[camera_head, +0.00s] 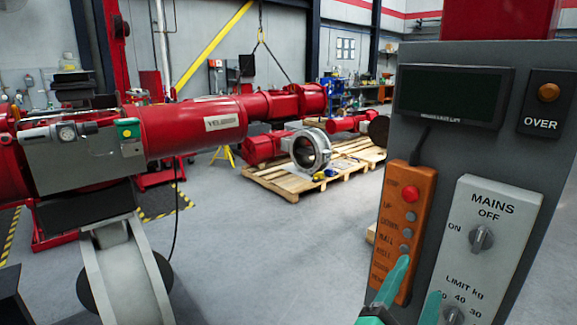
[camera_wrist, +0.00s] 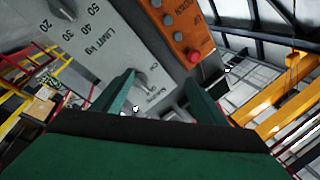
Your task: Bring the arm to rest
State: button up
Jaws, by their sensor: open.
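My gripper (camera_head: 412,292) is at the lower right of the head view, its two teal fingers apart with nothing seen between them. It is in front of the lower part of a dark control panel (camera_head: 458,145). One finger overlaps the orange button box (camera_head: 408,195), hiding its lowest labels; the other is before the grey MAINS box (camera_head: 490,210). In the wrist view, my gripper (camera_wrist: 162,95) points at the grey box (camera_wrist: 105,55), with the orange box (camera_wrist: 175,28) beyond. I cannot tell whether a finger touches the panel.
A black display (camera_head: 450,95) and an OVER lamp box (camera_head: 545,105) sit above on the panel. A large red valve actuator (camera_head: 190,130) stands at left. A wooden pallet (camera_head: 310,175) with red and grey parts lies behind. Grey floor (camera_head: 290,250) between is clear.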

jog(key=s+a+f+n+t+y, duration=0.1)
jog(key=s+a+f+n+y, duration=0.2)
jog(key=a+f+n, duration=0.35)
jog(key=s+a+f+n+y, duration=0.3)
jog(key=f+y, duration=0.1)
jog(key=f, duration=0.6)
jog(key=s+a+f+n+t+y, duration=0.1)
jog(key=s+a+f+n+y, duration=0.3)
jog(key=f, duration=0.4)
jog(key=s+a+f+n+g, duration=0.1)
jog(key=s+a+f, duration=0.2)
jog(key=s, duration=0.4)
jog(key=s+a+f+n+y, duration=0.1)
jog(key=s+a+f, duration=0.3)
jog(key=s, duration=0.4)
jog(key=s+a+f+n+g+y, duration=0.1)
jog(key=s+a+f, duration=0.2)
jog(key=s, duration=0.4)
jog(key=shift+s+a+f+g, duration=0.15)
jog(key=shift+s+f+g, duration=0.05)
jog(key=shift+g, duration=0.1)
